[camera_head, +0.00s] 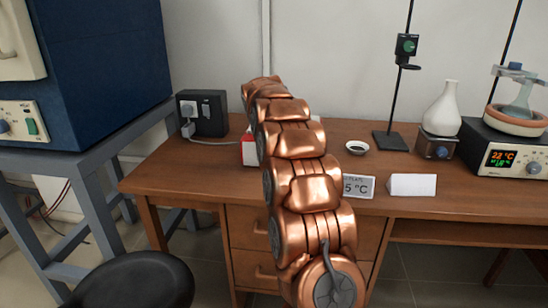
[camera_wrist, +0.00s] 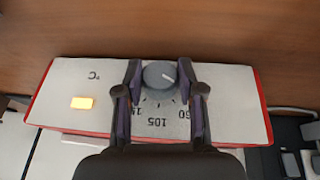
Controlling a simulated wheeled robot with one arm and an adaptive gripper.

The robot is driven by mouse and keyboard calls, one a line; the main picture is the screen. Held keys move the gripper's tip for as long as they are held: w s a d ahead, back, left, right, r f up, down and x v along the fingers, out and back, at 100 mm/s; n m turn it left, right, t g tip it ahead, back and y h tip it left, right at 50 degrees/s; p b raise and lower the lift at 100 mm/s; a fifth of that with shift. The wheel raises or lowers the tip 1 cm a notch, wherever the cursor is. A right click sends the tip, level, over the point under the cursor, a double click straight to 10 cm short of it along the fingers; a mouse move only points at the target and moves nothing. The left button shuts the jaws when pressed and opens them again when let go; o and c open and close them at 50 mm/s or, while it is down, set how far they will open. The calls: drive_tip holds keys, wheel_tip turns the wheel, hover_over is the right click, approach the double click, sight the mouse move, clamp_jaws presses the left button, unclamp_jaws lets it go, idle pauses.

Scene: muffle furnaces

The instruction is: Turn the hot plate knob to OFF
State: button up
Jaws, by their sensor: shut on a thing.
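The grey round knob (camera_wrist: 159,74) sits on a white panel with red edges (camera_wrist: 230,95) in the wrist view. A pale pointer line shows on the knob, but I cannot read its setting. The dial numbers 105 and 60 and a partly covered number appear upside down around it. A lit amber lamp (camera_wrist: 82,103) is on the panel's left part. My gripper (camera_wrist: 160,75) has its two dark fingers on either side of the knob, shut on it. In the head view the red and white unit (camera_head: 249,143) is mostly hidden behind my arm, as is my gripper.
A black socket box (camera_head: 203,113) with a cable stands left of the unit.

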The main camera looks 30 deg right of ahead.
drive_tip(key=shift+w+a+r+n+g+h+p, duration=0.1)
drive_tip(key=shift+n+g+h+p, duration=0.1)
drive_tip(key=shift+g+h, duration=0.4)
drive_tip(key=shift+w+a+n+g+h+p, duration=0.1)
drive_tip(key=shift+n+g+h+p, duration=0.1)
drive_tip(key=shift+g+h, duration=0.35)
drive_tip(key=shift+h, duration=0.25)
drive_tip(key=o, duration=0.9)
drive_tip(key=v, duration=1.2)
